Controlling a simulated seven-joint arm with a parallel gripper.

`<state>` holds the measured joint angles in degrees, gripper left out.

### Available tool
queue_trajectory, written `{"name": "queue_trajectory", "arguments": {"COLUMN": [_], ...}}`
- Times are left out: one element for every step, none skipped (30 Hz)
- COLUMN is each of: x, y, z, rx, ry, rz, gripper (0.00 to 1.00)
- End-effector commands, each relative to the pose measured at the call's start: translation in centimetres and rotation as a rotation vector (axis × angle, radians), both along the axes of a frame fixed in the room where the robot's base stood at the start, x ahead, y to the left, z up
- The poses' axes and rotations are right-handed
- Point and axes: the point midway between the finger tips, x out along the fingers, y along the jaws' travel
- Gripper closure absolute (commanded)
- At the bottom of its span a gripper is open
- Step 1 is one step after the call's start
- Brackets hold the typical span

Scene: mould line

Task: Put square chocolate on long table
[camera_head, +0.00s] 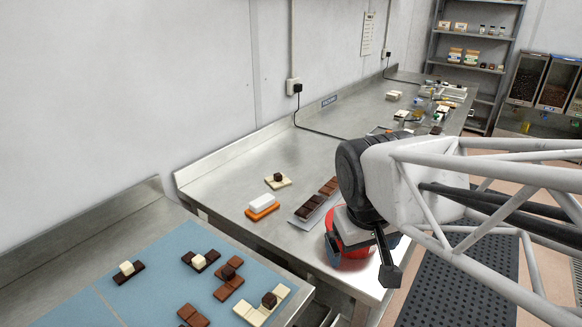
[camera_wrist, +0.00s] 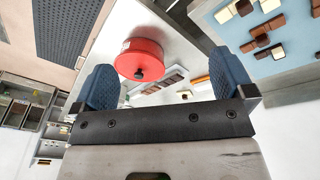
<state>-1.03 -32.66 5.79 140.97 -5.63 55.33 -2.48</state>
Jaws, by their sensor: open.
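Several small square chocolates show. On the blue mat (camera_head: 150,240), a white square (camera_head: 126,268) and a dark square (camera_head: 228,273) sit on flat chocolate pieces. Another dark square (camera_head: 269,299) sits on white pieces at the mat's front. Which one the task means, I cannot tell. The long steel table (camera_head: 335,165) runs to the back; a dark square (camera_head: 278,177) sits on a white piece there. My gripper (camera_head: 362,243) is open above its near right corner. In the wrist view, my gripper (camera_wrist: 162,60) has its fingers apart with nothing between them.
A round red object (camera_wrist: 142,58) with a dark knob lies below my gripper on the long table. A tray of dark bars (camera_head: 318,200) and an orange-and-white block (camera_head: 262,206) lie nearby. Clutter (camera_head: 440,95) fills the far end. A gap separates the two tables.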

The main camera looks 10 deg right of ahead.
Motion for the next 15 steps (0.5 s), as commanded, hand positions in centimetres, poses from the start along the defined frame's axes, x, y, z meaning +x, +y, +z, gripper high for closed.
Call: {"name": "queue_trajectory", "arguments": {"x": [-1.0, -1.5, -2.0, -2.4, -2.7, -3.0, -3.2, -3.3, -3.5, -3.5, -3.6, -3.6, -3.6, -3.6, -3.6], "y": [0.1, 0.1, 0.2, 0.2, 0.3, 0.3, 0.4, 0.4, 0.4, 0.4, 0.4, 0.5, 0.5, 0.5, 0.5], "z": [-0.2, -0.3, -0.4, -0.5, -0.6, -0.7, -0.7, -0.8, -0.8, -0.9, -0.9, -0.9, -0.9, -0.9, -0.9], "rx": [0.021, 0.034, 0.048, 0.059, 0.067, 0.076, 0.082, 0.087, 0.091, 0.093, 0.094, 0.095, 0.095, 0.095, 0.095], "ry": [-0.014, -0.020, -0.026, -0.032, -0.037, -0.042, -0.045, -0.046, -0.049, -0.050, -0.051, -0.051, -0.051, -0.051, -0.051], "rz": [-0.028, -0.044, -0.062, -0.075, -0.086, -0.099, -0.105, -0.110, -0.116, -0.118, -0.120, -0.121, -0.121, -0.121, -0.120], "gripper": [0.00, 0.00, 0.00, 0.00, 0.00, 0.00, 0.00, 0.00, 0.00, 0.00, 0.00, 0.00, 0.00, 0.00, 0.00]}}
